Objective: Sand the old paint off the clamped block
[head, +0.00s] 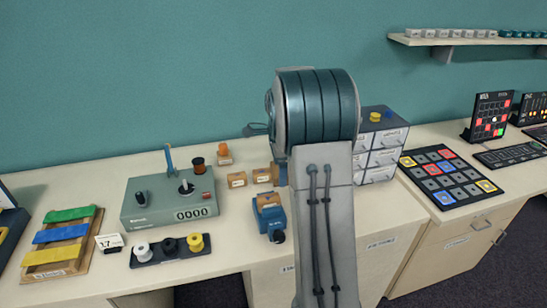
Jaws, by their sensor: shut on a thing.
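A small blue vise-like fixture (271,222) with a dark round knob stands on the light wooden bench, just left of my arm. A tan and blue piece (268,200) sits in its top; this looks like the clamped block, but it is too small to tell how much paint is on it. My own arm rises through the middle of the head view and covers the bench right of the fixture. My gripper is hidden behind the arm, so what it holds and whether it touches the block cannot be seen.
A green winder box (170,203) with a 0000 counter stands left of the fixture, with a spool rack (170,255) in front. Small wooden boxes (236,180) lie behind the fixture. A grey drawer unit (383,150) and a button panel (450,176) stand to the right.

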